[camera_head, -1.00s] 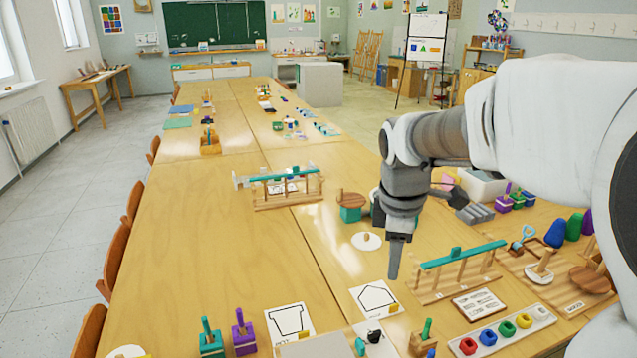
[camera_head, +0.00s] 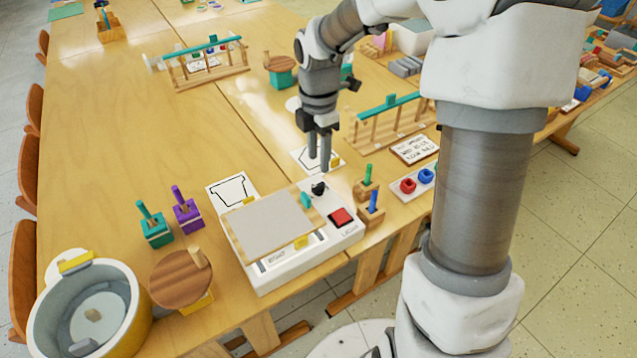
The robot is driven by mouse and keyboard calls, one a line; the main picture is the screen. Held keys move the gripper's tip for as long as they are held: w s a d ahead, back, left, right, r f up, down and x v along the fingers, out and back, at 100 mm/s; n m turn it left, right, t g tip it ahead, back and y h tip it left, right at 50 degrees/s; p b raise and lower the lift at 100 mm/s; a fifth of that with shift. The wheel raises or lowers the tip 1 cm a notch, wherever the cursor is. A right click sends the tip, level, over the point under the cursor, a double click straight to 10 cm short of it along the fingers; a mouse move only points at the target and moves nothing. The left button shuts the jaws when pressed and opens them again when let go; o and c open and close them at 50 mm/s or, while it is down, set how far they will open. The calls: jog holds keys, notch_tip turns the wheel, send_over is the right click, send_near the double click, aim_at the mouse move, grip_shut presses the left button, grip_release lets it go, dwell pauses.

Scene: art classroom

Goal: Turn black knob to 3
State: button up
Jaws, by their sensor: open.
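The black knob (camera_head: 319,188) sits on the far right part of a white box (camera_head: 342,238) near the table's front edge. I cannot tell from this view whether the fingertips touch the knob. The number marks around the knob are too small to read, and its setting cannot be told.
A teal piece (camera_head: 306,202) stands beside the knob on its left. Wooden blocks with a green peg (camera_head: 367,174) and a blue peg (camera_head: 373,202) stand close on the right. A wooden rack (camera_head: 388,122) is behind.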

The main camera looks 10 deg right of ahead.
aim_at(319, 184)
notch_tip(319, 184, down, 8)
jog(key=shift+b, duration=0.9)
jog(key=shift+c, duration=0.3)
grip_shut()
